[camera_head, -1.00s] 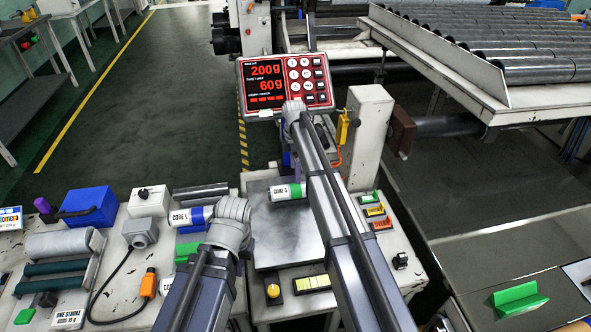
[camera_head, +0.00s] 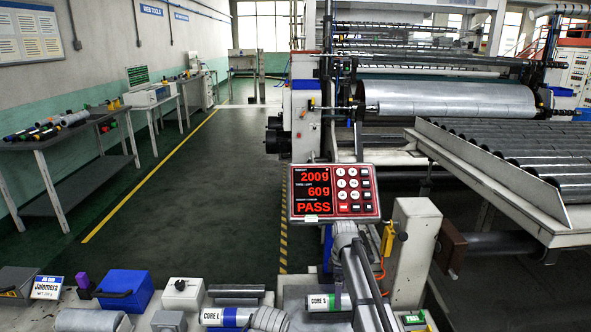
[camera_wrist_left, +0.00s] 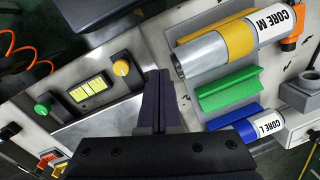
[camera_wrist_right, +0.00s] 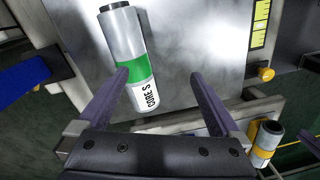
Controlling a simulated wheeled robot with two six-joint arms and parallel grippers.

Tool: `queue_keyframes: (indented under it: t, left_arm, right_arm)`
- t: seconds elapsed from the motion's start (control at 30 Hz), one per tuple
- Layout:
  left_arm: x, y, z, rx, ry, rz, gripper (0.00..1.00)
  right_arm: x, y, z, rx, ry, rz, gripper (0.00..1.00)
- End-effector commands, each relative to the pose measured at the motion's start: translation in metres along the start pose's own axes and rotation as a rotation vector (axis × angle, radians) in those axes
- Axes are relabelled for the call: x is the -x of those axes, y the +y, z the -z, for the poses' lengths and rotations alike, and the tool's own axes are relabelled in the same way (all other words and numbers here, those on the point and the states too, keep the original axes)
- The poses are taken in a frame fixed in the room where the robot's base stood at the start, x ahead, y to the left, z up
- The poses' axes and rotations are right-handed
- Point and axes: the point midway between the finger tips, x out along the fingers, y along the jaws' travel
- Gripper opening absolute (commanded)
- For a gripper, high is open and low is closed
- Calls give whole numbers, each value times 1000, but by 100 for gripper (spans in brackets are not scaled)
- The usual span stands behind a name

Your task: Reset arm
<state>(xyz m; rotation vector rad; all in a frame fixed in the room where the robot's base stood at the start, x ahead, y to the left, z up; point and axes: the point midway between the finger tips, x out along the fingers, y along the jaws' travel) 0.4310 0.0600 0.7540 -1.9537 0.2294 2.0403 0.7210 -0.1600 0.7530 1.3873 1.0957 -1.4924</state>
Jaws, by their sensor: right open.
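The white CORE S roll (camera_head: 322,302) with a green band lies on the metal scale plate (camera_wrist_right: 195,40). In the right wrist view the roll (camera_wrist_right: 124,40) is partly overlapped by one finger of my right gripper (camera_wrist_right: 158,76), which is open and empty above it. My left gripper (camera_wrist_left: 158,74) has its fingers together with nothing visible between them. It is beside the holder with CORE M (camera_wrist_left: 240,40), a yellow-banded roll, and CORE L (camera_wrist_left: 265,125), a blue-banded roll. In the head view both grippers are hidden; only my arm links show.
The red display (camera_head: 333,194) reads 200g, 60g and PASS. A white post (camera_head: 412,250) stands right of it. The winder (camera_head: 450,100) is behind; open floor lies left.

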Motion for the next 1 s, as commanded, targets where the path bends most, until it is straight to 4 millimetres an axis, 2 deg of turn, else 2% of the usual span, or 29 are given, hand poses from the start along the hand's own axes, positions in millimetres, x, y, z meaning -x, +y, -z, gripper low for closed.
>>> queue_keyframes:
  t: [0.03, 0.1, 0.2, 0.4, 0.63, 0.77, 1.0]
  left_arm:
    - [0, 0, 0, 0, 0, 0, 0]
    - [0, 0, 0, 0, 0, 0, 0]
    - [0, 0, 0, 0, 0, 0, 0]
    - [0, 0, 0, 0, 0, 0, 0]
    - [0, 0, 0, 0, 0, 0, 0]
    - [0, 0, 0, 0, 0, 0, 0]
    - [0, 0, 0, 0, 0, 0, 0]
  right_arm:
    - [-3, -40, -14, -120, 5, -13, 100]
    - [-6, -74, -27, -308, 16, -32, 100]
    - [-9, -114, -42, -556, 36, -55, 100]
    - [-14, -171, -62, -926, 76, -80, 100]
    - [-18, -225, -81, -1252, 123, -93, 100]
    - [-18, -237, -54, -1191, 88, -92, 100]
    - [-20, -275, -16, -1049, 13, -101, 100]
